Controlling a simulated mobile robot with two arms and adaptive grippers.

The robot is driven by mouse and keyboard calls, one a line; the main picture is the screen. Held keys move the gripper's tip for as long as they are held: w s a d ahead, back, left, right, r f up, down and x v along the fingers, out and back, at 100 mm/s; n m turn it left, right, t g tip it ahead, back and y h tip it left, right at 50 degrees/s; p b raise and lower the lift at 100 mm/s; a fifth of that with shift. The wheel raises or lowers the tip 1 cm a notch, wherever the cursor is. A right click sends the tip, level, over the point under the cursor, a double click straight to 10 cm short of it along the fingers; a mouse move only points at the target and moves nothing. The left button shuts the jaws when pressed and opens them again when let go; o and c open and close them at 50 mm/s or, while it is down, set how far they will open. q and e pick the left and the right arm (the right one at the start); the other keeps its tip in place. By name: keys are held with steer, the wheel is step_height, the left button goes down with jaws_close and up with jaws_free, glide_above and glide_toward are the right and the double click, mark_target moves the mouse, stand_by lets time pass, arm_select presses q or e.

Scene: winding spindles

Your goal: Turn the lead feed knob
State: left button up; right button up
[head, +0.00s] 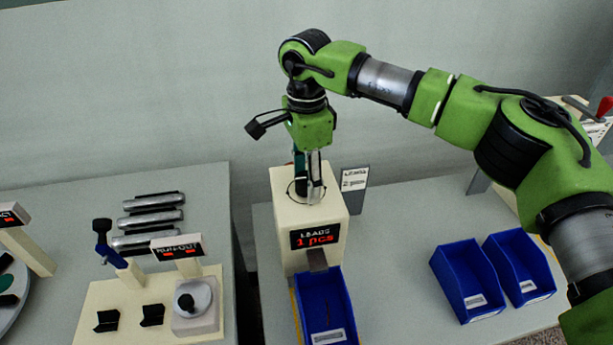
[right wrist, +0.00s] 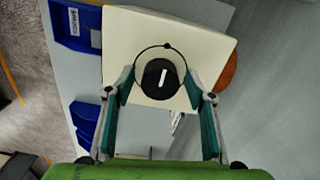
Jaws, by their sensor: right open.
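The lead feed knob (right wrist: 160,78) is a round black knob with a white pointer line, on top of a cream feeder box (head: 283,222). A thin black ring with a dot surrounds it in the right wrist view. The box's display (head: 314,236) reads "LEADS 1 pcs" in the head view. My right gripper (head: 312,193) points down over the box top, and its fingers hide most of the knob in the head view. In the right wrist view the open right gripper (right wrist: 160,82) has one finger on each side of the knob, with gaps visible. My left gripper is out of view.
A blue bin (head: 325,310) sits below the feeder's chute. Two blue bins (head: 467,280) stand to the right. A small sign (head: 354,178) stands behind the feeder. On the left table are metal rods (head: 152,216) and a cream fixture board (head: 135,300). A gap separates the tables.

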steer(key=c, duration=1.1)
steer(key=shift+m, duration=0.3)
steer(key=m+b, duration=0.2)
steer(key=m, duration=0.1)
steer(key=m+b, duration=0.1)
steer(key=m, duration=0.4)
steer(key=shift+b, duration=0.4)
steer(key=m+b, duration=0.1)
steer(key=m, duration=0.3)
steer(key=shift+m+b, duration=0.75)
steer(key=shift+m, duration=1.75)
steer(key=shift+r, duration=0.1)
